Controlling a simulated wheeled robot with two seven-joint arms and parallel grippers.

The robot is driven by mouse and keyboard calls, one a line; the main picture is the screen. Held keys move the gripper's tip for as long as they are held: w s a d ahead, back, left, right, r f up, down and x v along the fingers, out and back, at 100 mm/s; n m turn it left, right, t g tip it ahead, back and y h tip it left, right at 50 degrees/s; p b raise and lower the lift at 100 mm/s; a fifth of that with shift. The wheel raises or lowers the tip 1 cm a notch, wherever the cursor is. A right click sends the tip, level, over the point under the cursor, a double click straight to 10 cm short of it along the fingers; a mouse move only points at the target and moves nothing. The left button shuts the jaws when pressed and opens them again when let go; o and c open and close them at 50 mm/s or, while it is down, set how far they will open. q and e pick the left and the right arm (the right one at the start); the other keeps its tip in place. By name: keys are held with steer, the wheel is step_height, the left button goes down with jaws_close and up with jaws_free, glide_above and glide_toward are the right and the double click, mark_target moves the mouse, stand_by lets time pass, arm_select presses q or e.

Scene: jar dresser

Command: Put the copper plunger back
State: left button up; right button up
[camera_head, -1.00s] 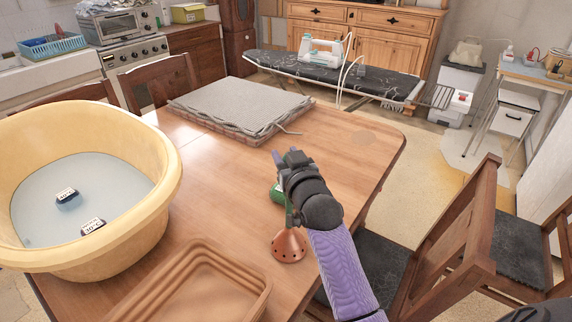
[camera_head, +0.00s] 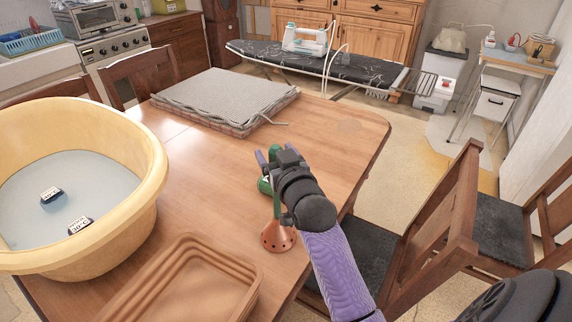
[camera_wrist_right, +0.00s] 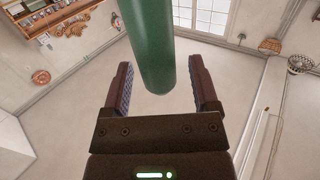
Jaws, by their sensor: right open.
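The copper plunger (camera_head: 278,238) stands on the wooden table, near its right edge in the head view. Its copper bell has small holes and faces down, and a green handle rises from it. My right gripper (camera_head: 268,156) is at the upper part of the handle, its fingers pointing away from me. In the right wrist view the green handle (camera_wrist_right: 152,50) comes down between the two open fingers of my right gripper (camera_wrist_right: 160,88), with a gap on each side. A green item (camera_head: 264,185) partly shows behind the handle; I cannot tell what it is. My left gripper is out of view.
A yellow tub (camera_head: 150,190) of water with two small labelled blocks stands at left. A brown tray (camera_head: 245,284) lies at the front. A folded grey cloth pile (camera_head: 222,97) is at the back. Chairs (camera_head: 440,215) stand at right. The table's middle is clear.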

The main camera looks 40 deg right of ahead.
steer(key=p+v, duration=0.1)
steer(key=v, duration=0.8)
steer(key=shift+s, duration=0.35)
